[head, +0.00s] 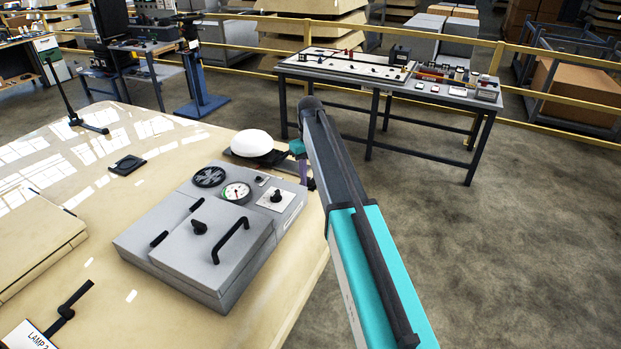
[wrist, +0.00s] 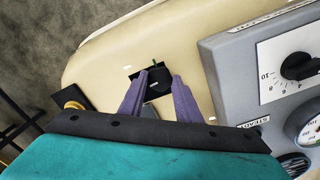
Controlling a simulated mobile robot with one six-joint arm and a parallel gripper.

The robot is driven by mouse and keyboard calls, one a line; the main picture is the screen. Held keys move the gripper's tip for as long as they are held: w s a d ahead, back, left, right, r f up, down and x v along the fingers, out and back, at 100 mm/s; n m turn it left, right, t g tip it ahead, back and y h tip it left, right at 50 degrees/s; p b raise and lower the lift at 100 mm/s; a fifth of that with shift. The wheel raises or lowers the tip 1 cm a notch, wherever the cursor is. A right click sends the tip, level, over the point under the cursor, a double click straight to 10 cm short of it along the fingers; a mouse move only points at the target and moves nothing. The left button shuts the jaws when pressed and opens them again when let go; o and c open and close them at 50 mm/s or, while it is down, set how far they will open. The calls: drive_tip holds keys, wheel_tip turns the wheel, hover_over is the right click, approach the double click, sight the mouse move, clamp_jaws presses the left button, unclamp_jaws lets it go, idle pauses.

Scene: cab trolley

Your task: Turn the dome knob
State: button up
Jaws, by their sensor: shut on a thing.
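A white dome (head: 251,142) sits on a black base at the far edge of the cream table top, behind the grey control box. My gripper (head: 304,174) is just to the right of the dome, partly hidden by my arm. In the wrist view my purple fingers (wrist: 149,72) are shut on a small black part (wrist: 157,90) with a green mark, over the cream surface. I take this black part to be the dome knob, but its full shape is hidden between the fingers. The white dome cannot be made out in the wrist view.
The grey control box (head: 205,262) has a gauge (head: 236,192), a dial knob (head: 277,196) and a handle. Its dial knob also shows in the wrist view (wrist: 299,66), right of my fingers. A small black plate (head: 127,165) lies left. Floor is open at right.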

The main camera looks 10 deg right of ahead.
sight(310, 181)
drive_tip(key=shift+s+f+n, duration=0.1)
drive_tip(key=shift+n, duration=1.6)
drive_tip(key=o, duration=1.1)
drive_tip(key=shift+c, duration=0.2)
drive_tip(key=shift+r+b, duration=0.25)
drive_tip(key=shift+b, duration=0.05)
drive_tip(key=shift+r+b, duration=0.3)
drive_tip(key=shift+r, duration=0.55)
wheel_tip(310, 181, up, 12)
drive_tip(key=b, duration=0.3)
drive_tip(key=shift+f, duration=0.15)
